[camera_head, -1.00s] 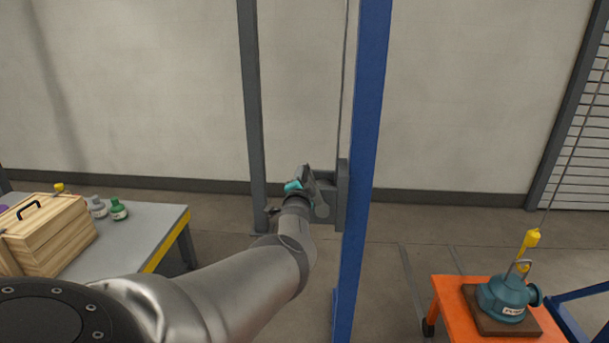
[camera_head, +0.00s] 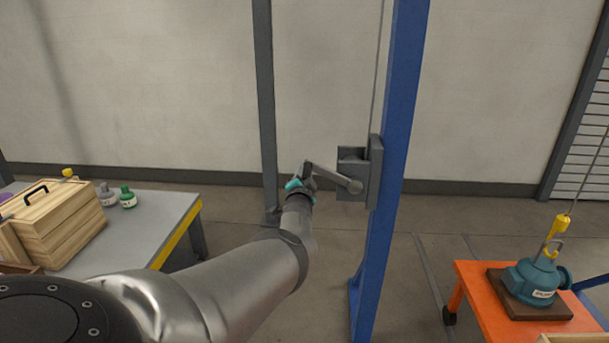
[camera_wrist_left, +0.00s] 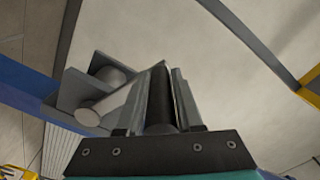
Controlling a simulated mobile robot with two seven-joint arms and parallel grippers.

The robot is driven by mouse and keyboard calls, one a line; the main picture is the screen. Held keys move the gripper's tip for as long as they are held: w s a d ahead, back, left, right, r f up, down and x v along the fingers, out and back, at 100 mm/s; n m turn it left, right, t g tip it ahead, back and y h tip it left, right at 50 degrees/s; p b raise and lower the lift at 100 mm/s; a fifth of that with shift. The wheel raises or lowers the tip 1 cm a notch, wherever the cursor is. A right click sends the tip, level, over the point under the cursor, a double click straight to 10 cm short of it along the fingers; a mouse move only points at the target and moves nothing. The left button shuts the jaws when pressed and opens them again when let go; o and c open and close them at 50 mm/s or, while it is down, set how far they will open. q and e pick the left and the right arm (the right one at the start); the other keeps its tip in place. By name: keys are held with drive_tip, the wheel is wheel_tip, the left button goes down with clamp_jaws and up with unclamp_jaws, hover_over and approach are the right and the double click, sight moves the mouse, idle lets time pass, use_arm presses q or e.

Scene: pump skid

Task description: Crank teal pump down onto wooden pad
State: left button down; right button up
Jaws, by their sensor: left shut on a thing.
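The teal pump (camera_head: 536,279) is at the right, over the dark brown wooden pad (camera_head: 510,306). It looks seated on the pad, but I cannot tell whether a small gap is left. A yellow hook (camera_head: 561,227) on a cable is above its lifting ring. A grey winch (camera_head: 361,172) is on the blue post, with its crank arm (camera_head: 336,181) pointing left. My left gripper (camera_head: 303,177) is shut on the crank handle. In the left wrist view the dark handle grip (camera_wrist_left: 162,98) stands between the fingers. My right gripper is not in view.
The blue post (camera_head: 394,150) stands right beside the winch. The pad lies on an orange cart (camera_head: 475,280). At the left, a grey table (camera_head: 150,215) holds a wooden box (camera_head: 60,220) and small bottles (camera_head: 128,198). Floor between table and post is clear.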

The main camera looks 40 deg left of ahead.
use_arm(q)
drive_tip(key=shift+s+f+b, duration=0.1)
drive_tip(key=shift+f+b, duration=0.45)
drive_tip(key=shift+f, duration=0.5)
drive_tip(key=shift+d, duration=0.15)
drive_tip(key=c, duration=0.6)
unclamp_jaws()
drive_tip(key=shift+r, duration=0.1)
drive_tip(key=shift+s+r+p, duration=0.15)
drive_tip(key=shift+p, duration=0.45)
drive_tip(key=shift+p+v, duration=5.8)
drive_tip(key=shift+v, duration=1.65)
